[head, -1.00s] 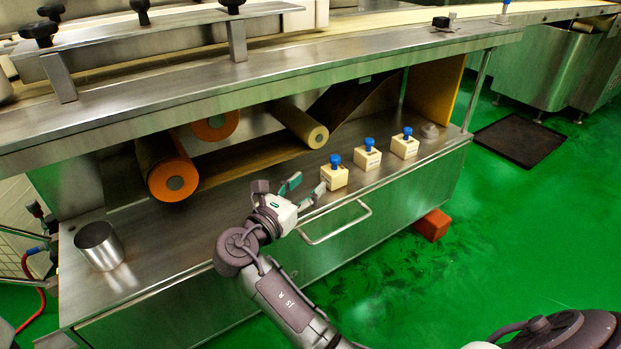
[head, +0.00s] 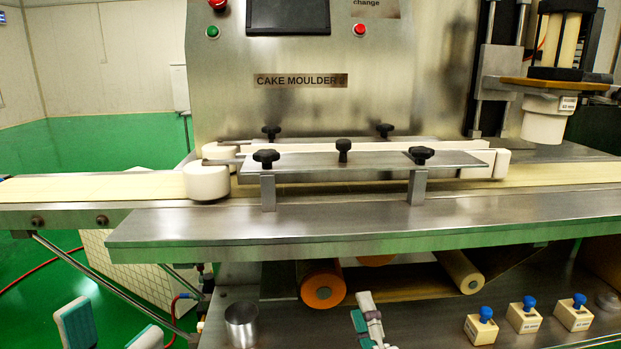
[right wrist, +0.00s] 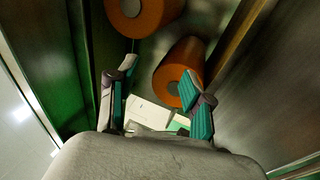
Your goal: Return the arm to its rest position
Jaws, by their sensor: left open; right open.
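My right gripper (head: 366,318) shows at the bottom middle of the head view, in front of the lower shelf, near the large orange-ended roller (head: 322,285). It is open, and nothing shows between its fingers. In the right wrist view its two teal-padded fingers (right wrist: 157,82) are apart, with the orange-ended rollers (right wrist: 180,72) beyond them. My left gripper (head: 110,328) shows at the bottom left corner of the head view, its teal-padded fingers spread and empty over the green floor. Most of both arms is out of the frame.
A metal cup (head: 241,326) stands on the shelf left of my right gripper. Several cream blocks with blue knobs (head: 481,326) stand on the shelf at right. The machine's steel ledge (head: 350,225) overhangs the shelf. Green floor (head: 60,262) shows at left.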

